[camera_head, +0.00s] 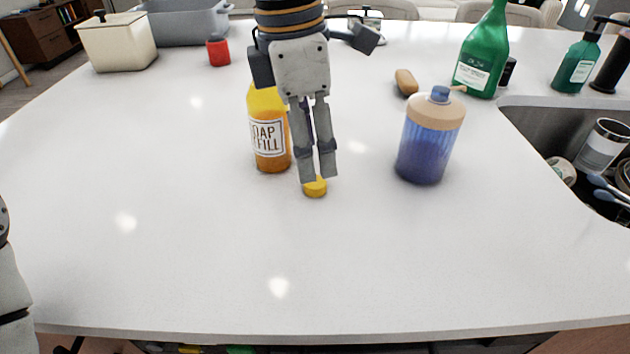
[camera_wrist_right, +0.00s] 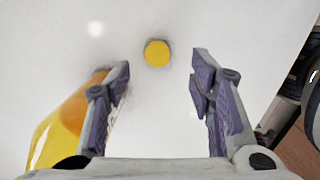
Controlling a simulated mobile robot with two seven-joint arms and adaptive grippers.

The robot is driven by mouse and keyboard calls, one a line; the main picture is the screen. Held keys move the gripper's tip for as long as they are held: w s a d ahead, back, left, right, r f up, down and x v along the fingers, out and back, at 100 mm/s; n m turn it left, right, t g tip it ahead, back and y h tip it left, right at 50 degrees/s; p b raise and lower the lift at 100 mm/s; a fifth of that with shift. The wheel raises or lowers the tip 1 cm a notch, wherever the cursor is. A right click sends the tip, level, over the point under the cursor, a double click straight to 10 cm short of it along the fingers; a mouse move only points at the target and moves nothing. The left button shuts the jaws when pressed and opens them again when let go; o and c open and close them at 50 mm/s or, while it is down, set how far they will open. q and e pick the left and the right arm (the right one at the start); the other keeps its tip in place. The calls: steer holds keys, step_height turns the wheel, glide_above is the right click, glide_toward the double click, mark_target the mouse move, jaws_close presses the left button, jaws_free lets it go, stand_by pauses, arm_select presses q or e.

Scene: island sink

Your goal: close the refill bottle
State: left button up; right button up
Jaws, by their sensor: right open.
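The refill bottle (camera_head: 268,135) is yellow-orange with a "soap refill" label and stands upright on the white counter; my right gripper hides its top in the head view. It also shows at the left of the right wrist view (camera_wrist_right: 66,125), beside a finger. A small round yellow cap (camera_head: 315,188) lies on the counter in front and to the right of the bottle. The cap also shows in the right wrist view (camera_wrist_right: 157,53), between and beyond the fingertips. My right gripper (camera_head: 318,180) points down, open and empty, just over the cap. My left gripper is not in view.
A blue soap dispenser (camera_head: 430,137) with a beige top stands to the right. Behind are a green bottle (camera_head: 483,55), a brown brush-like object (camera_head: 406,82) and a red container (camera_head: 218,50). A sink (camera_head: 545,125) opens at the right. The front counter is clear.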

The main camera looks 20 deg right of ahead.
mark_target(315, 186)
steer(key=shift+f, duration=0.1)
steer(key=f, duration=0.5)
steer(key=shift+w+d, duration=0.15)
steer(key=shift+d, duration=0.1)
steer(key=c, duration=0.8)
